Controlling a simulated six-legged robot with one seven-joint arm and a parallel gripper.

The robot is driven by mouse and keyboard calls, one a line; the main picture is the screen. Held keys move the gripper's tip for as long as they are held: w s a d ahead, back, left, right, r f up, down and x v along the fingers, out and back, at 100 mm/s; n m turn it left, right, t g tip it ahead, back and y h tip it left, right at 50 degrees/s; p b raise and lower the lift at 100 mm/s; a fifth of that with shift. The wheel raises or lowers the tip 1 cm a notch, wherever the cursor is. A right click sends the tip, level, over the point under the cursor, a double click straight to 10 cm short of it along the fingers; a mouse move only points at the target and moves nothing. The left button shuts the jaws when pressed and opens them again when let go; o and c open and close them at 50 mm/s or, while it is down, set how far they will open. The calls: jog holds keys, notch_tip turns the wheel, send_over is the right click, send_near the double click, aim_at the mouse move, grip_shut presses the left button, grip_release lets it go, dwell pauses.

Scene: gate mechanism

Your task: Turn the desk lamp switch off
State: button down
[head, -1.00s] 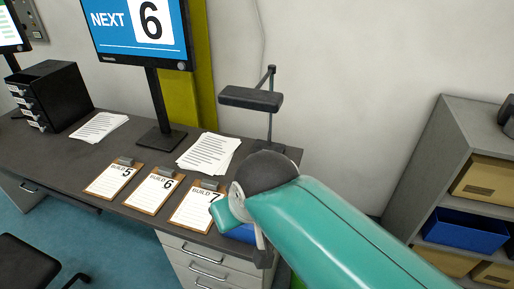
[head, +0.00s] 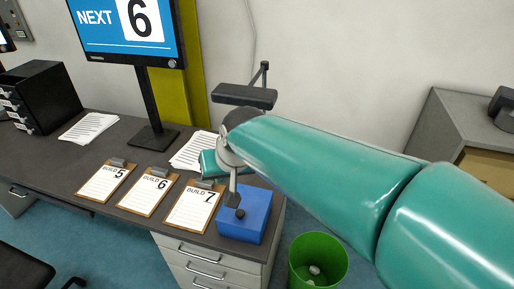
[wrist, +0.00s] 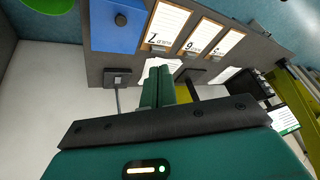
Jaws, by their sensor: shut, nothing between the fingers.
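The dark desk lamp (head: 245,95) stands at the back right of the desk, its flat head on a thin post. Its lower post and base are hidden behind my arm in the head view. In the wrist view, a small dark square base with a thin post (wrist: 118,78), probably the lamp's, lies left of my fingers. My gripper (wrist: 163,70) is shut and empty over the desk, apart from that base in the picture. In the head view my arm's end covers most of it.
A blue box (head: 246,220) with a dark knob sits at the desk's right front corner. Several clipboards (head: 192,207) and paper sheets (head: 190,152) lie on the desk. A monitor (head: 128,30) stands behind. A green bin (head: 318,262) stands on the floor right of the drawers.

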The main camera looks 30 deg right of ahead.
jog(key=w+d+f+m+h, duration=0.2)
jog(key=w+d+f, duration=0.5)
jog(key=w, duration=0.3)
jog(key=w+d+f+m+h, duration=0.2)
jog(key=w+d+f+h, duration=0.1)
jog(key=w+d+f, duration=0.4)
jog(key=w+d+f+m+t+h, duration=0.1)
jog(key=w+d+f+m+h, duration=0.1)
jog(key=w+d+f, duration=0.4)
jog(key=w+d+h, duration=0.1)
jog(key=w+d, duration=0.4)
jog(key=w, duration=0.2)
jog(key=shift+d+f+m, duration=0.3)
jog(key=shift+f+m, duration=0.1)
jog(key=shift+w+d+f, duration=0.1)
jog(key=shift+w, duration=0.05)
jog(key=x, duration=1)
jog(key=shift+d, duration=0.15)
notch_tip(320, 180, down, 2)
jog(key=shift+w+f, duration=0.1)
jog(key=shift+w+d+f, duration=0.1)
jog(key=shift+f, duration=0.55)
